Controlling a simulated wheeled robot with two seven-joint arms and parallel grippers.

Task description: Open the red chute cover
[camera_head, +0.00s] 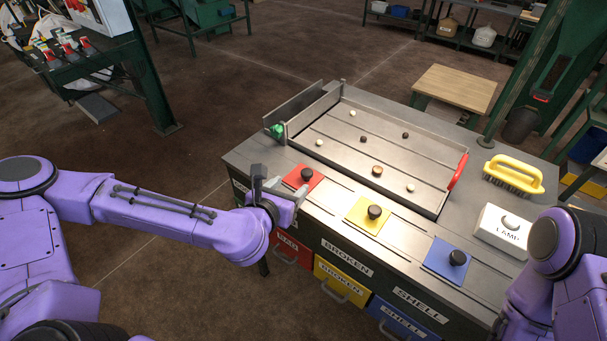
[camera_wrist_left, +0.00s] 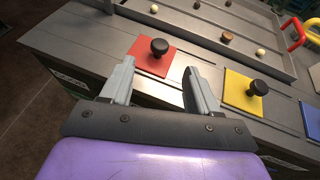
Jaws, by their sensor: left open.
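The red chute cover (camera_head: 303,178) is a flat red square plate with a dark round knob, lying on the grey bench top at the front left. It also shows in the left wrist view (camera_wrist_left: 146,62), just beyond my fingertips, with its knob (camera_wrist_left: 159,47) upright. My left gripper (camera_head: 280,188) is open and empty, close to the near left side of the red cover. In the left wrist view the two fingers (camera_wrist_left: 158,78) are spread, pointing toward the cover, and the knob lies ahead of them. My right arm shows at the right edge, but its gripper is out of view.
A yellow cover (camera_head: 357,220) and a blue cover (camera_head: 440,262), each with a knob, lie to the right. Behind stands a walled tray (camera_head: 345,160) with several small pieces. A yellow brush (camera_head: 514,176) and a white lamp box (camera_head: 497,232) stand at the right.

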